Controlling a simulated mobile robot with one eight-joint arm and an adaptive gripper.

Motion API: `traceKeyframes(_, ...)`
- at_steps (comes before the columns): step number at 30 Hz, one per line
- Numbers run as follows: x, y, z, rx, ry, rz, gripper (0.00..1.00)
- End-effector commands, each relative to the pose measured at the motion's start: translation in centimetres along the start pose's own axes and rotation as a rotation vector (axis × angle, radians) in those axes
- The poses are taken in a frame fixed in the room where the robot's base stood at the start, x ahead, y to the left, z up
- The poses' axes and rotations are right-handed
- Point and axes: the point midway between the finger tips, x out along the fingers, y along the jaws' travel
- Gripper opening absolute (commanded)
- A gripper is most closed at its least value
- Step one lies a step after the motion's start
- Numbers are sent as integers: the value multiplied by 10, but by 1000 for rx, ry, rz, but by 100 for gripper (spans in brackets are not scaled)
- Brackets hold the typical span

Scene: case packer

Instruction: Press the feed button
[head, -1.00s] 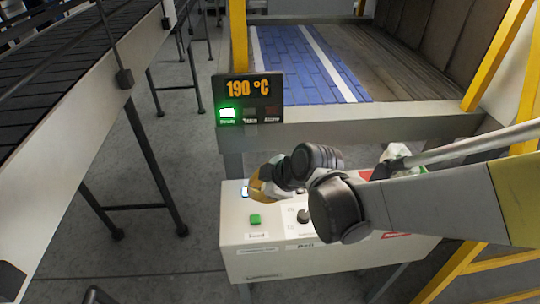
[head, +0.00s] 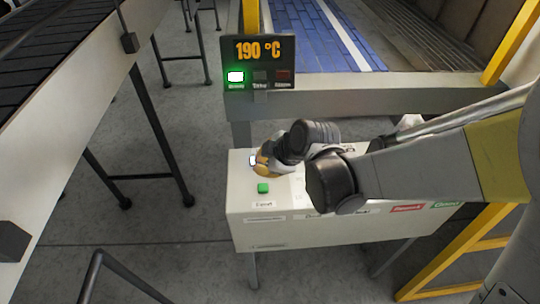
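My arm hides the middle of the panel.
A display (head: 259,62) reading 190 °C, with a green lamp lit, stands behind the box. A dark conveyor (head: 52,62) runs along the left. Yellow frame bars (head: 455,262) stand at the right. Red and green labels (head: 407,208) show on the box's right part.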

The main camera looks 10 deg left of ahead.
Motion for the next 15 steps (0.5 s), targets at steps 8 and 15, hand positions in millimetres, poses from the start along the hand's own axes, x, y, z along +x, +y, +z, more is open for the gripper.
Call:
traceKeyframes(8,36,-20,20,0,0,0,0)
traceKeyframes(15,48,-26,26,0,0,0,0)
